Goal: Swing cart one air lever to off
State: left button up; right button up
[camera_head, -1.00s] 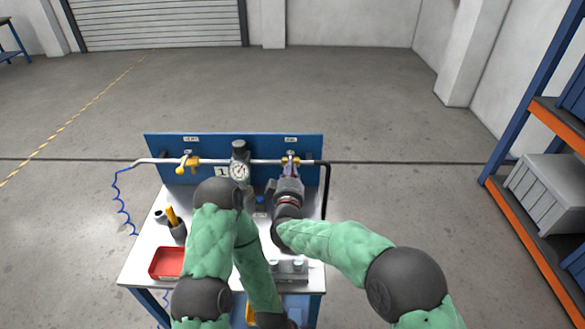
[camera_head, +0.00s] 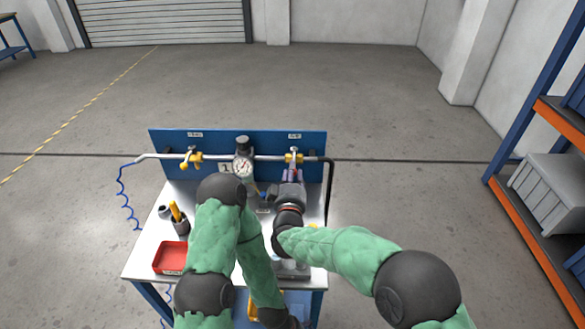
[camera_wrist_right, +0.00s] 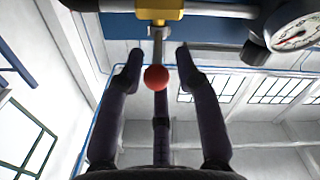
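The cart (camera_head: 142,252) has a blue back panel (camera_head: 222,141) and a pipe with two yellow valves. The right valve (camera_head: 294,157) also shows at the top of the right wrist view (camera_wrist_right: 158,10). Its short metal lever (camera_wrist_right: 158,45) ends in a red ball (camera_wrist_right: 156,77). My right gripper (camera_head: 292,175) is at the right valve. In the wrist view its dark fingers (camera_wrist_right: 159,58) stand apart on both sides of the lever, with visible gaps. The left valve (camera_head: 191,160) is clear of both arms. My left forearm folds down; its gripper is not visible.
A round gauge (camera_head: 243,166) sits between the valves, close to my right gripper. A red tray (camera_head: 170,257) and a dark cup with a yellow item (camera_head: 180,225) stand on the cart's left. Shelving (camera_head: 535,235) is at the right. The floor behind the cart is clear.

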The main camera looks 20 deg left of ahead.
jog(key=shift+v, duration=2.2)
jog(key=shift+f, duration=0.1)
